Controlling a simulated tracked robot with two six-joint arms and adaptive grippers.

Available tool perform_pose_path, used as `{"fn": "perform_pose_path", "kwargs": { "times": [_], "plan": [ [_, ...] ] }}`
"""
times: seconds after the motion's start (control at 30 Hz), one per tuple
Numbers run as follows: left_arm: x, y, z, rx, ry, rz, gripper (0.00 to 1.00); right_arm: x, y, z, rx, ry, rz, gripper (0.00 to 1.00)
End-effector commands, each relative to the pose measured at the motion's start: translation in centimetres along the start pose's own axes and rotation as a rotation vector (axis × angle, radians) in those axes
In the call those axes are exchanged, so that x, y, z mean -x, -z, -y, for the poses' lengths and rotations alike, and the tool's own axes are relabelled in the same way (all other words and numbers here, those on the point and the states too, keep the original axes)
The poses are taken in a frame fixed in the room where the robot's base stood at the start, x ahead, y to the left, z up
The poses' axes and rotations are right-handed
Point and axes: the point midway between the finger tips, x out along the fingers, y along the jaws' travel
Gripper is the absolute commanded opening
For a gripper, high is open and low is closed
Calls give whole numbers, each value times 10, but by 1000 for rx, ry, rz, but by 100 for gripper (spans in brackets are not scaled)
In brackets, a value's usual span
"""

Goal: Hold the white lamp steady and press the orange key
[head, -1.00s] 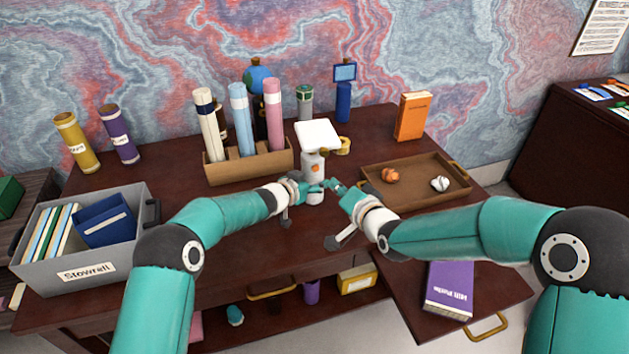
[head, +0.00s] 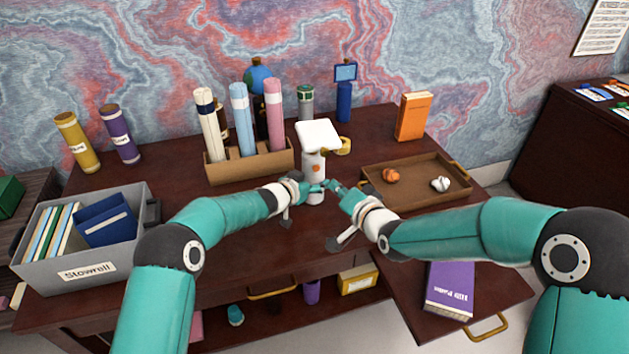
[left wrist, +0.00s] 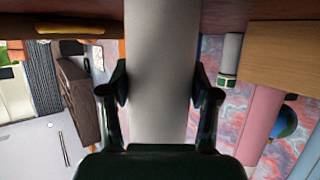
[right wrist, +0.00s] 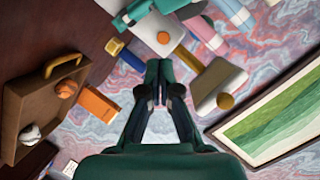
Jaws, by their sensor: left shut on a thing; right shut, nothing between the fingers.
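The white lamp (head: 315,163) stands upright near the middle of the desk, with a flat white head on top. The orange key (head: 316,168) is a small round spot on the front of its post; it also shows in the right wrist view (right wrist: 163,37). My left gripper (head: 314,187) is shut on the lamp's post, low down; the white post (left wrist: 162,70) fills the space between its fingers in the left wrist view. My right gripper (right wrist: 158,68) is shut and empty, just to the right of the post and apart from the key.
A brown tray (head: 415,203) with an orange and a white crumpled ball lies right of the lamp. A holder (head: 250,165) with rolled tubes stands behind left. A grey bin (head: 75,262) stands at the left.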

Motion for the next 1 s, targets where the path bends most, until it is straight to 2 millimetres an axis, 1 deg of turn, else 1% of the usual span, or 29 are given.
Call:
{"fn": "perform_pose_path", "kwargs": {
  "times": [0.13,0.23,0.3,0.37,0.47,0.57,0.7,0.83,1.0],
  "plan": [
    [0,-1,0,1,1,2,5,0,-10,-21,20,-98,56,0],
    [0,-1,0,1,1,2,5,1,-15,-40,-8,-202,111,0],
    [0,-1,0,1,0,2,5,3,-20,-48,-49,-266,159,0],
    [0,-1,0,1,0,2,5,5,-26,-51,-92,-306,205,0],
    [0,-1,0,1,0,2,5,8,-34,-46,-177,-340,274,0],
    [0,-1,0,1,0,2,5,9,-39,-34,-262,-343,330,0],
    [0,-1,0,1,-1,2,5,7,-37,-14,-361,-324,353,0],
    [0,-1,-1,1,-1,2,5,2,-32,-4,-375,-308,343,0],
    [0,-1,-1,1,-1,2,5,-10,-29,-2,-371,-305,345,0]
  ]
}}
